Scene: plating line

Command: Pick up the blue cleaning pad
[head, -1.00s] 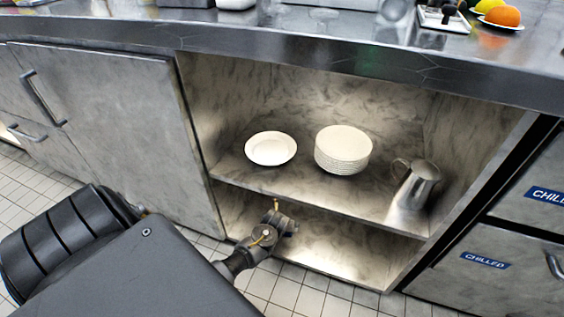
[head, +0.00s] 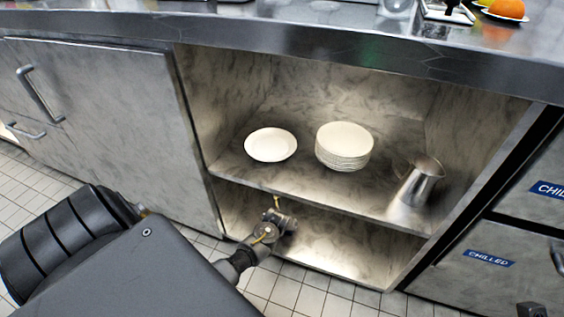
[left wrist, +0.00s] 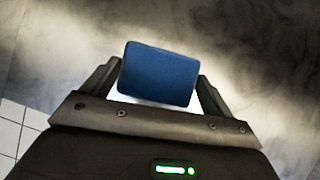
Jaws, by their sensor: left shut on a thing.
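The blue cleaning pad (left wrist: 158,74) shows in the left wrist view, held between the two fingers of my left gripper (left wrist: 160,88). The gripper is shut on it, one finger at each side. In the head view, my left gripper (head: 275,222) is at the lower compartment of the open cabinet, below the shelf's front edge. The pad cannot be made out in the head view. My right gripper is not clearly in view.
On the cabinet shelf (head: 310,195) stand a white plate (head: 270,145), a stack of white plates (head: 343,148) and a metal pitcher (head: 420,182). The shelf edge lies just above my left gripper. A cabinet door (head: 100,130) is at the left, chilled drawers (head: 495,265) at the right.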

